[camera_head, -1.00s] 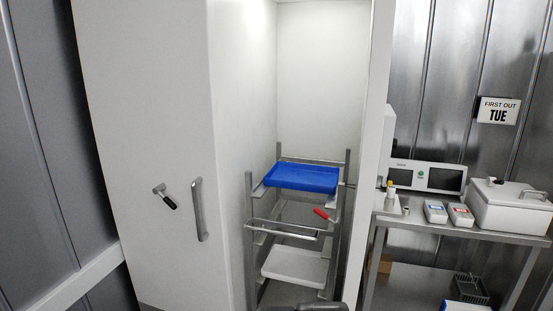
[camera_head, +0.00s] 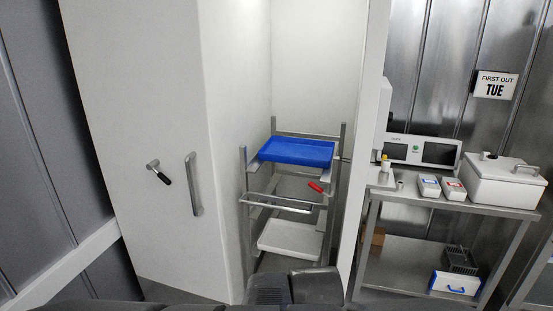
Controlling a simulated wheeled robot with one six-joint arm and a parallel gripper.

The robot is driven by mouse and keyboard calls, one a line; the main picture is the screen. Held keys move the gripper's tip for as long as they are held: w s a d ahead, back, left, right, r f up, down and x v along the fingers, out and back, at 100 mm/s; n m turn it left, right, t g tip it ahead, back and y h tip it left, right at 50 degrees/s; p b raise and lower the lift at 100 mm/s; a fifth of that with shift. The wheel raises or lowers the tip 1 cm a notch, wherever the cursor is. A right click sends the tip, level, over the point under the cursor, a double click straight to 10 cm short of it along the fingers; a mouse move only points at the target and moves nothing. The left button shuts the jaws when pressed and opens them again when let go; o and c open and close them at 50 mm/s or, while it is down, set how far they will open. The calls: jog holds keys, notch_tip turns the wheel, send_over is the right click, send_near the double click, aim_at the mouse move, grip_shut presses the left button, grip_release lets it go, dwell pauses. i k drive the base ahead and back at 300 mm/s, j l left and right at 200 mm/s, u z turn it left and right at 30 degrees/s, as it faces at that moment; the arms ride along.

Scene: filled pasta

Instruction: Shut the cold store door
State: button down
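The cold store door (camera_head: 135,120) is a tall white panel on the left of the head view. It stands open, with the lit white interior (camera_head: 315,70) showing to its right. On the door are a vertical metal bar handle (camera_head: 194,185) and, left of it, a small lever with a black grip (camera_head: 160,172). Dark grey parts of my own body show along the bottom edge. My gripper's fingers cannot be seen.
A metal rack (camera_head: 243,205) with a blue tray (camera_head: 296,151), a white tray (camera_head: 290,240) and a red handle (camera_head: 315,187) stands in the opening. A steel table (camera_head: 455,203) with a white box (camera_head: 505,180) and devices stands right.

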aim_at(141, 67)
jog(key=i+j+u, duration=0.2)
jog(key=j, duration=0.25)
jog(key=i+j+u, duration=0.2)
jog(key=j, duration=0.2)
jog(key=i+j+u, duration=0.2)
jog(key=j, duration=0.2)
